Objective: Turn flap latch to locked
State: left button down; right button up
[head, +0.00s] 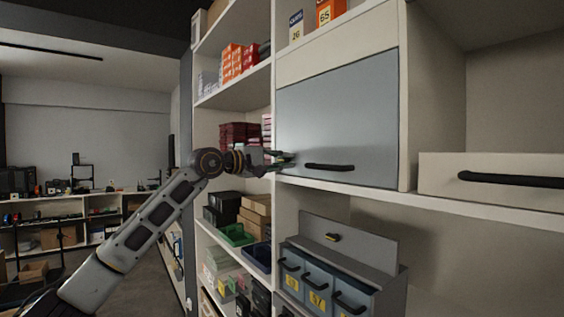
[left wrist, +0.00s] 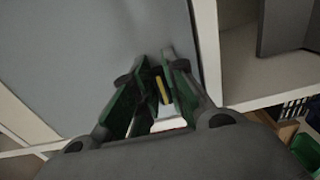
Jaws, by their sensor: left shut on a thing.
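The flap (head: 340,115) is a closed blue-grey panel in the cream shelf unit, with a black bar handle (head: 330,167) near its lower edge. My left gripper (head: 284,158) is at the flap's lower left corner. In the left wrist view its green-padded fingers (left wrist: 158,75) are closed around a small dark part with a yellow stripe (left wrist: 164,89), which looks like the flap latch. The fingers cover most of it, so its turn angle cannot be told. My right gripper is out of view.
A cream drawer (head: 500,182) with a black handle is to the right. Shelves with cartons (head: 232,62) and bins (head: 236,235) are at left.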

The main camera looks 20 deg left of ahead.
pick_arm(q)
jog(key=c, duration=1.4)
grip_release()
jog(key=shift+c, duration=0.2)
jog(key=shift+s+a, duration=0.1)
jog(key=v, duration=1.1)
jog(key=shift+s+a, duration=0.2)
jog(key=shift+s, duration=0.05)
jog(key=shift+n, duration=0.3)
